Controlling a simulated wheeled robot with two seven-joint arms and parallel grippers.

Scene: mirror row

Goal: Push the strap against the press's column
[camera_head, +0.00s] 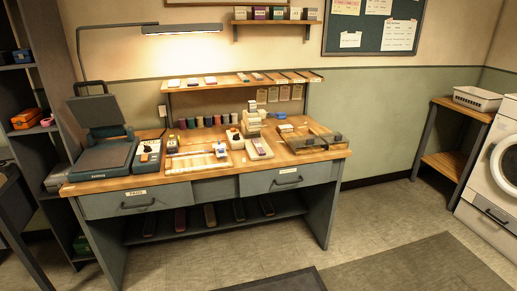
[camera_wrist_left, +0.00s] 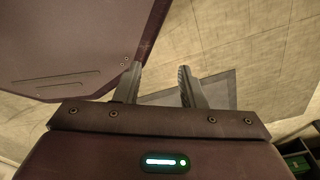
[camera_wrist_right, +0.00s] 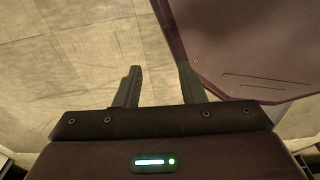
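A dark heat press (camera_head: 102,140) with its lid raised stands at the left end of the workbench. A small cream machine (camera_head: 251,124) with a stepped upright body stands mid-bench; I cannot tell whether this is the press meant. I cannot make out the strap for sure; several small strip-like pieces are on the bench and shelf. My left gripper (camera_wrist_left: 160,68) is open and empty above the floor in the left wrist view. My right gripper (camera_wrist_right: 159,67) is open and empty above the floor in the right wrist view. Neither gripper shows in the head view.
The workbench (camera_head: 215,185) carries a wooden tray (camera_head: 197,160), a row of spools (camera_head: 203,121) and a glass-topped box (camera_head: 308,137). A washing machine (camera_head: 497,165) stands right. Floor in front is clear.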

